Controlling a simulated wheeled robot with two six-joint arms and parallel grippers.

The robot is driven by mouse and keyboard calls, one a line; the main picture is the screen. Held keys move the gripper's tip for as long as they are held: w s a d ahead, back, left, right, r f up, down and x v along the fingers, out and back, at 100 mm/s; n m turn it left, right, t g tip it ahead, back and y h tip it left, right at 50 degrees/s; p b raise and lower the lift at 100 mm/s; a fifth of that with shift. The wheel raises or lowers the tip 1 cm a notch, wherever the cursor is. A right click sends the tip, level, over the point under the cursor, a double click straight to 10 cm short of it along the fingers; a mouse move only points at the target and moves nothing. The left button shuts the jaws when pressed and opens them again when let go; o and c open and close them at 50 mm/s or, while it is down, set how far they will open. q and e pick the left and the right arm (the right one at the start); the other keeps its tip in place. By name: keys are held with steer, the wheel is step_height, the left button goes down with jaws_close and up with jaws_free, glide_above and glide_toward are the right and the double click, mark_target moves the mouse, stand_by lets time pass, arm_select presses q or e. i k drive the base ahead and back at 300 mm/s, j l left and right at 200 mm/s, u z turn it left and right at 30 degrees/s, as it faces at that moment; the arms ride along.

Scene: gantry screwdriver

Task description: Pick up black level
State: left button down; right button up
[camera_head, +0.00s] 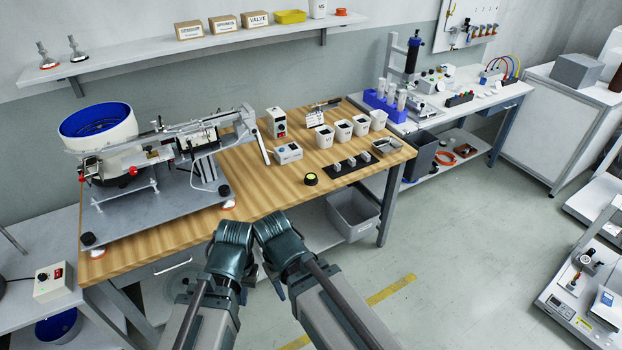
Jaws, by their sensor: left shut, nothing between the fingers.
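The black level (311,179) is a small round black disc with a yellow-green top. It lies flat on the wooden bench top (262,195), near its front edge. My two arms come up from the bottom middle of the view, side by side and bent at the teal joints. My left gripper (243,296) is shut and empty, below and left of the level, in front of the bench. My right gripper (279,289) is mostly hidden by its own arm, and its fingers cannot be made out. Neither gripper touches the level.
A black strip with grey blocks (351,165) lies right of the level. A bowl feeder (100,135) fills the bench's left side. A grey bin (353,214) sits below the bench.

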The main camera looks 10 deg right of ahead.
mark_target(310, 180)
steer(key=i+l+z, duration=0.4)
steer(key=i+l, duration=0.15)
steer(key=i, duration=0.3)
steer(key=i+l+z, duration=0.2)
steer(key=i, duration=0.25)
